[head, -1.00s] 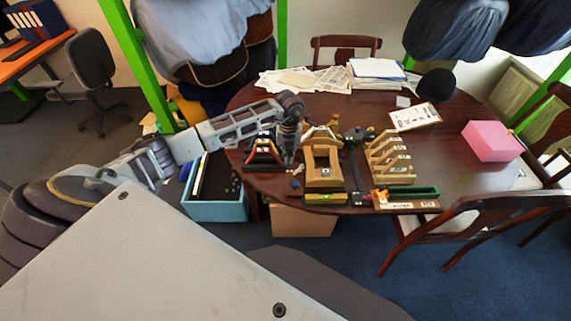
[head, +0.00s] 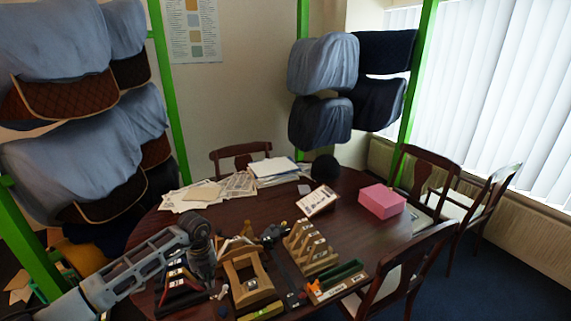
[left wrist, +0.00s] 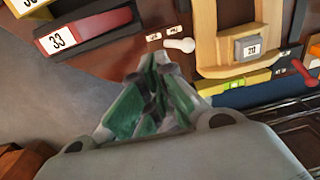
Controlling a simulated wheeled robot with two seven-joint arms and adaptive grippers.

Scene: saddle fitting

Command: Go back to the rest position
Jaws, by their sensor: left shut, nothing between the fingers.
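My left arm comes in from the left over the table in the head view. Its gripper (head: 207,283) points down between a dark stand with red parts (head: 182,288) and a wooden frame (head: 250,288). In the left wrist view the green-padded fingers (left wrist: 158,64) are shut together and hold nothing. Ahead of them lie a white-knobbed piece (left wrist: 180,44), the wooden frame (left wrist: 206,35) with a tag reading 20, and a red block (left wrist: 90,30) tagged 33. My right gripper is in neither view.
The dark round table (head: 350,222) also bears a slotted wooden rack (head: 310,248), a green tray (head: 340,275), a pink box (head: 382,201) and papers (head: 225,188). Chairs (head: 400,270) stand close around it. Green posts (head: 170,85) carry covered saddles (head: 323,65).

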